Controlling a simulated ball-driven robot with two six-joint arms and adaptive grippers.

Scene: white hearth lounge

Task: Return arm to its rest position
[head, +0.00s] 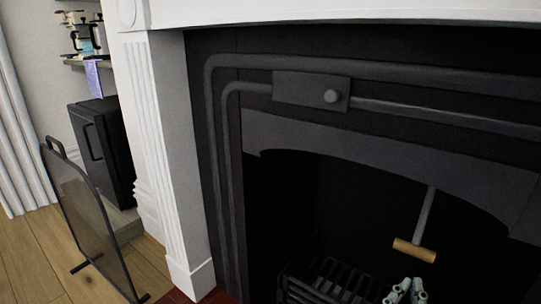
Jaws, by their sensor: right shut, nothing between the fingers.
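My right gripper (406,288) shows at the bottom edge of the head view, right of centre. Only its pale fingers are in the picture, and they are shut with nothing between them. It is just below a wooden grip (414,248) on a grey metal rod (426,212) that hangs in front of the dark fireplace opening. A gap shows between the fingers and the wooden grip. The rest of my right arm is out of the picture. My left gripper is not in view.
A black fire grate (325,281) sits low in the opening, left of my gripper. A white fireplace surround (155,110) and a mesh fire screen (92,215) stand at the left. Wooden floor (35,245) is clear there.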

